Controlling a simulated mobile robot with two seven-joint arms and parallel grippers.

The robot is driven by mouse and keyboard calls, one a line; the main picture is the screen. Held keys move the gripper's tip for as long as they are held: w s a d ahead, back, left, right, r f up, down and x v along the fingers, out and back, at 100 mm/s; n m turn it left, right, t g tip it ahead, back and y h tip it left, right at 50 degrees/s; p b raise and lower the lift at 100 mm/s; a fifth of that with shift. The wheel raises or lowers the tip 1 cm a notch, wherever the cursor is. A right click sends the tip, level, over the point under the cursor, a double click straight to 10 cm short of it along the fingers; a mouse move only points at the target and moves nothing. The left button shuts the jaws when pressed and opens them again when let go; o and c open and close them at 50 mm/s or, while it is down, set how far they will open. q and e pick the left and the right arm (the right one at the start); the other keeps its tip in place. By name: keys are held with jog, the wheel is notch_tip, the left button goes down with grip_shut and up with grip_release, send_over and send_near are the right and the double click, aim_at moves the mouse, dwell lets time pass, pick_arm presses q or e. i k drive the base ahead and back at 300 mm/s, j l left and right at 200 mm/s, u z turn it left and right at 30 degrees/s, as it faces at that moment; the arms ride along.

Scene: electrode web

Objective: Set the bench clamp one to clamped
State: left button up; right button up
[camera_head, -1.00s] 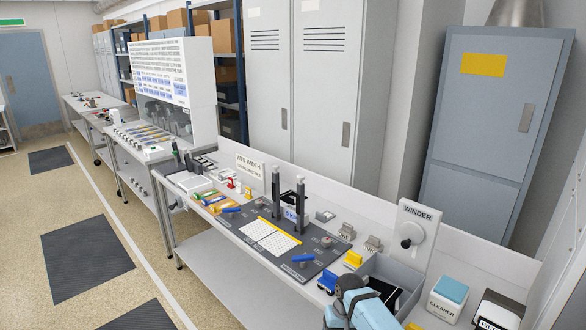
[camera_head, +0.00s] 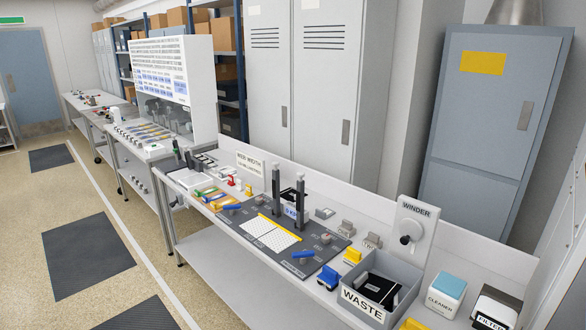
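Two blue levers, which look like clamp handles, sit on the dark work mat (camera_head: 270,262) on the bench. One blue lever (camera_head: 303,255) is at the mat's near right corner, with a small unreadable label in front of it. The other blue lever (camera_head: 232,207) is at the mat's left end. I cannot read which is bench clamp one, nor tell whether either is clamped. Between them lies a white perforated sheet (camera_head: 270,235) with a yellow edge. Neither of my grippers is in view.
Two dark posts (camera_head: 300,206) rise from the mat's back. To the right are a blue block (camera_head: 328,278), a yellow block (camera_head: 352,257), the WASTE bin (camera_head: 362,306), the WINDER panel (camera_head: 414,225) and the CLEANER box (camera_head: 446,296). Coloured tools lie at the bench's left.

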aim_at(276, 174)
jog(key=i+j+z, duration=0.1)
jog(key=i+j, duration=0.3)
jog(key=j, duration=0.15)
jog(key=i+j, duration=0.4)
jog(key=j, duration=0.15)
jog(key=i+z, duration=0.05)
